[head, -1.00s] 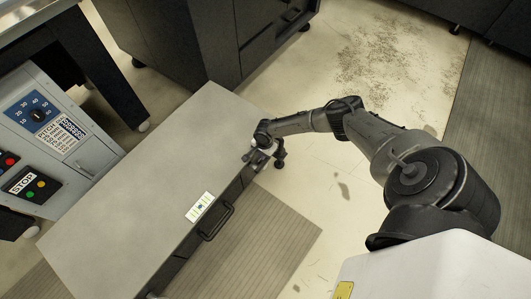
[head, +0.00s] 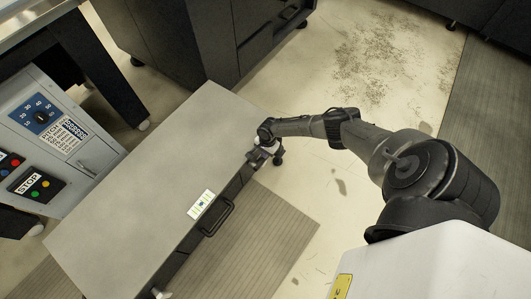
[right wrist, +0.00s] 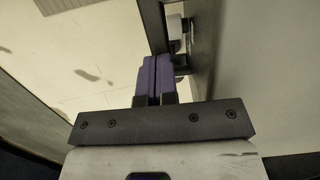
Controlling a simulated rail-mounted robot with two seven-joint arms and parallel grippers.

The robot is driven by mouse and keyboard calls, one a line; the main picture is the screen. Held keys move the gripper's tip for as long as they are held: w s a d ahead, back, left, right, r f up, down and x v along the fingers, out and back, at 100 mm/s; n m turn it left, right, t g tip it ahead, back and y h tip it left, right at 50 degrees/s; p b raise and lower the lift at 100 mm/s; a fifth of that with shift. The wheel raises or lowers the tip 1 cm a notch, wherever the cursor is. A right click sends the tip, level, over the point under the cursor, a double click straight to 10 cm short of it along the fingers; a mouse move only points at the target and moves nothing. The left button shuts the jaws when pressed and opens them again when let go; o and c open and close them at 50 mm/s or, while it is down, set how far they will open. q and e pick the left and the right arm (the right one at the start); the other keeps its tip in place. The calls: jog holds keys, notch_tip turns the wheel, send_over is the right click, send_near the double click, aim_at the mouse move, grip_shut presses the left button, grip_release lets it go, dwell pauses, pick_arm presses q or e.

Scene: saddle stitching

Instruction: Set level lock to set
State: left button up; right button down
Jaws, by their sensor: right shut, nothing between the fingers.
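A grey flat-topped table (head: 150,180) with a dark front side runs diagonally through the head view. My right gripper (head: 257,158) is at the far right end of its front side. In the right wrist view its purple fingers (right wrist: 154,62) are shut together with nothing between them. Just right of the fingertips, a small dark lever-like part (right wrist: 181,66) shows by the dark panel; I cannot tell whether they touch. A pale round knob (right wrist: 176,28) sits above it. I cannot read any lock marking or setting. My left gripper is not in view.
A control panel with a pitch dial (head: 41,117) and a STOP label (head: 29,184) stands at the left. Open floor (head: 330,210) lies right of the table.

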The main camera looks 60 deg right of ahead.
pick_arm(q)
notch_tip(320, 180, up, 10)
jog(key=p, duration=0.9)
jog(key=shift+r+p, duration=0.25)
jog(key=shift+p, duration=0.05)
pick_arm(e)
notch_tip(320, 180, up, 13)
jog(key=d, duration=0.1)
jog(key=shift+d, duration=0.35)
jog(key=shift+s, duration=0.1)
